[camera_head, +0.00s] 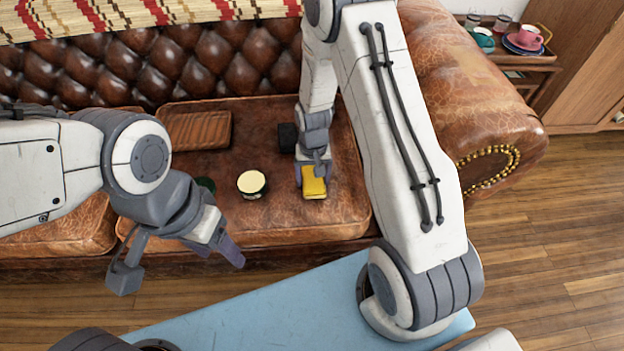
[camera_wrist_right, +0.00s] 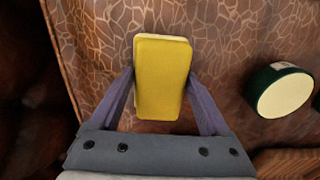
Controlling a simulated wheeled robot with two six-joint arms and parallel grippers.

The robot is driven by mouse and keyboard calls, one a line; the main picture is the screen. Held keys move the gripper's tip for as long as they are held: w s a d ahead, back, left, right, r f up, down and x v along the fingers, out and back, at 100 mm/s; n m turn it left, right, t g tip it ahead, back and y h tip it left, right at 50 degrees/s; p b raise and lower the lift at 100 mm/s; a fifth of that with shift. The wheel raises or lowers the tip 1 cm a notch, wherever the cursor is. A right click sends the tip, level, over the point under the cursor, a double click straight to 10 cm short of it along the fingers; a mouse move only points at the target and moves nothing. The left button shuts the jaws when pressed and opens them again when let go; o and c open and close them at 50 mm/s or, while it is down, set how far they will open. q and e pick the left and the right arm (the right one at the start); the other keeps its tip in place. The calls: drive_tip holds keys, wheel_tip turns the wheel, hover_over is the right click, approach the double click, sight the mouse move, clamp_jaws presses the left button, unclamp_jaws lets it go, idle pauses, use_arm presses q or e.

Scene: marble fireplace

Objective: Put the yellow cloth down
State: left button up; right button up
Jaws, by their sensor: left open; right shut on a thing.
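The yellow cloth (camera_head: 314,186) is a small folded yellow block with a paler layer under it, at the front of the brown leather sofa seat. In the right wrist view the cloth (camera_wrist_right: 163,78) sits between the two fingers of my right gripper (camera_wrist_right: 163,88). My right gripper (camera_head: 313,175) is shut on it, over the seat cushion. I cannot tell whether the cloth touches the leather. My left gripper (camera_head: 180,262) is open and empty, in front of the sofa at the left.
A round dark-green tin with a cream top (camera_head: 252,183) stands left of the cloth. A black box (camera_head: 287,136) and a ribbed brown wooden tray (camera_head: 197,131) lie further back on the seat. Cups stand on a side table (camera_head: 540,59) at the right.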

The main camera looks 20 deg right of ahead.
drive_tip(key=shift+f, duration=0.15)
drive_tip(key=o, duration=1)
